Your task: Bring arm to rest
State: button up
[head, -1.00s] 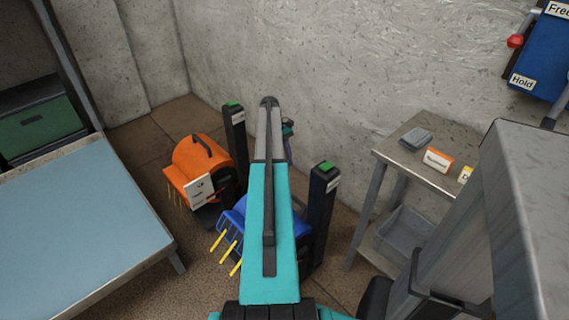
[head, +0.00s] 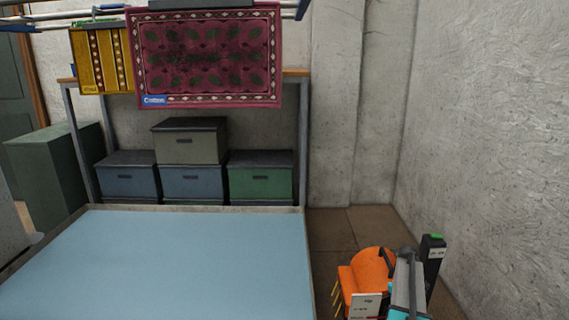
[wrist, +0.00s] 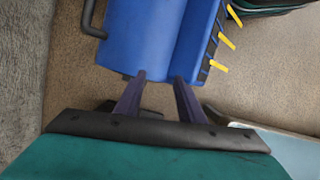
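My gripper (wrist: 160,80) shows in the wrist view with its two dark fingers apart and nothing between them. A blue scrubber (wrist: 160,35) with yellow tines lies beyond the fingertips; the tips overlap its edge in the picture, and I cannot tell how near they are. My gripper and the blue scrubber are out of the head view.
A light blue table (head: 170,265) fills the lower left. Behind it are several storage boxes (head: 190,142) under a shelf. A dark red rug (head: 208,58) and a yellow rug (head: 100,60) hang above.

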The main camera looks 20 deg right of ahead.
jog(key=w+a+f+n+t, duration=0.1)
jog(key=w+a, duration=0.3)
jog(key=a, duration=0.4)
jog(key=w+a+f, duration=0.1)
jog(key=w+a, duration=0.2)
jog(key=a, duration=0.4)
jog(key=a+f+n+t, duration=0.2)
jog(key=a, duration=3.7)
jog(key=s+f+g+p, duration=0.2)
jog(key=s+f+p, duration=0.2)
jog(key=s, duration=0.8)
jog(key=s+f+g+p, duration=0.3)
jog(key=s+f, duration=0.3)
jog(key=s, duration=0.7)
jog(key=shift+d+h+p, duration=0.25)
jog(key=shift+h+p, duration=0.15)
jog(key=shift+p, duration=0.15)
jog(key=shift+c, duration=0.6)
